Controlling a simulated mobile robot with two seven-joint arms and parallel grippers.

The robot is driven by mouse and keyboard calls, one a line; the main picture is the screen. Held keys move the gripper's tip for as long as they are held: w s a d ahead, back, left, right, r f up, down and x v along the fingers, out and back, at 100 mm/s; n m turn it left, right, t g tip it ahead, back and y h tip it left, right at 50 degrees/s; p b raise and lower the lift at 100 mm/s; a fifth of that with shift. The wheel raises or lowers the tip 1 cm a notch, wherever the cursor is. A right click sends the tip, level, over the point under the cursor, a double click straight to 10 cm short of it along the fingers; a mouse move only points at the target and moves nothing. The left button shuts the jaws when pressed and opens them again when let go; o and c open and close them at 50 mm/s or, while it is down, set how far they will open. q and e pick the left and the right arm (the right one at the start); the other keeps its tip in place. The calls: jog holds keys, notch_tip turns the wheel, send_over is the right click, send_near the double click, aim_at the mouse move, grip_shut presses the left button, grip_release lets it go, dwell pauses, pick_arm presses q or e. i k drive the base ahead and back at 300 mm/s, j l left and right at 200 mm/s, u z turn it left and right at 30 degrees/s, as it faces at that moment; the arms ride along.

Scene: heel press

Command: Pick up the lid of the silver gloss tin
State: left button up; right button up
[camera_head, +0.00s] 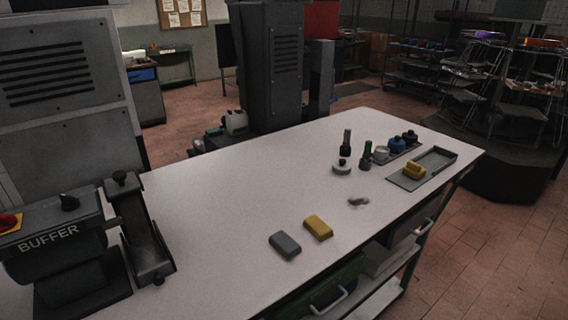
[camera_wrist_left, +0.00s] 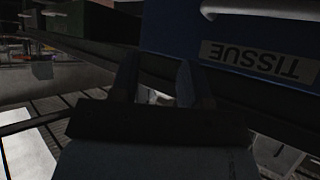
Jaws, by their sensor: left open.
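A low round silver-grey tin (camera_head: 342,168) with a small dark knob on top stands on the white bench, in the right half of the head view. It looks like the gloss tin with its lid on, but no label is readable. A pale pot (camera_head: 381,154) in a tray close by is also light in colour. My left gripper (camera_wrist_left: 155,80) shows only in the left wrist view, with its two dark fingers apart and nothing visible between them. It is away from the tin, which that view does not show. My right gripper is in neither view.
A grey block (camera_head: 285,245) and a yellow block (camera_head: 318,228) lie nearer. A buffer machine (camera_head: 60,240) stands left. A blue tissue box (camera_wrist_left: 250,40) is near my left gripper.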

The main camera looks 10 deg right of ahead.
aim_at(342, 167)
jog(key=l+u, duration=0.35)
jog(key=i+l+u, duration=0.1)
jog(key=l+u, duration=0.4)
jog(key=u, duration=0.15)
jog(key=l+u, duration=0.25)
jog(key=l, duration=0.3)
jog(key=k+l+u, duration=0.25)
jog(key=l, duration=0.6)
jog(key=k+l+u, duration=0.15)
jog(key=l, duration=0.6)
jog(key=k+u, duration=0.05)
